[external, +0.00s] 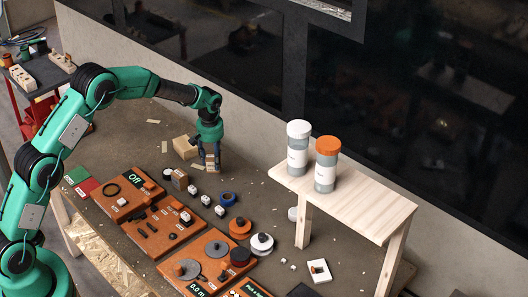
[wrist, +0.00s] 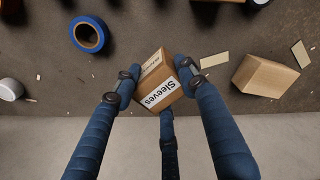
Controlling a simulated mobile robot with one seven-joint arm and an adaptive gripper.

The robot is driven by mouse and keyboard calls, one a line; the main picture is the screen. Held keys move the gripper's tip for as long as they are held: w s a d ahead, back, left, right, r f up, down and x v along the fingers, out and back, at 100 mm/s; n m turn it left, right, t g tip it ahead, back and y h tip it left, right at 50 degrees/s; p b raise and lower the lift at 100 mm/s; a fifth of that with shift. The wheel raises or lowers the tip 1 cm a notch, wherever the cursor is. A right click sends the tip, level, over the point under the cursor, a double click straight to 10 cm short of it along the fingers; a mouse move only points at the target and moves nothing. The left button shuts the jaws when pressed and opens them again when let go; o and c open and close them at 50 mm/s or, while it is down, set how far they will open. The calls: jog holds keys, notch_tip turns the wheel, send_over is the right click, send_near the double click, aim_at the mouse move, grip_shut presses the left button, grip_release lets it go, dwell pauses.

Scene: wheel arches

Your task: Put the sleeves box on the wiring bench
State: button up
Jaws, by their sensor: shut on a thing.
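The sleeves box (wrist: 158,82) is a small brown carton with a white label reading "Sleeves". In the wrist view it sits tilted between the fingers of my gripper (wrist: 160,88), which is shut on it. In the external view my gripper (external: 210,160) points down over the back of the large dark worktop (external: 150,140), and the box is mostly hidden by the fingers. I cannot tell whether the box touches the worktop. A pale wooden bench (external: 360,208) stands to the right, with two jars at its far left end. No label shows which surface is the wiring bench.
A plain carton (wrist: 265,76) lies close to the held box. A blue tape roll (wrist: 89,34) lies on the worktop. The white-lidded jar (external: 298,145) and orange-lidded jar (external: 326,165) stand upright. Orange boards (external: 155,223) fill the front. The pale bench's right part is clear.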

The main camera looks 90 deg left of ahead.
aim_at(214, 171)
jog(key=shift+f, duration=1.35)
jog(key=shift+f+b, duration=0.5)
jog(key=shift+f, duration=1.35)
jog(key=shift+f, duration=0.1)
jog(key=o, duration=1.2)
jog(key=shift+d+r+p, duration=0.2)
jog(key=shift+r+p, duration=0.35)
jog(key=shift+r, duration=2.5)
jog(key=shift+d+r+p, duration=0.15)
jog(key=shift+r+p, duration=0.4)
jog(key=shift+r, duration=2.45)
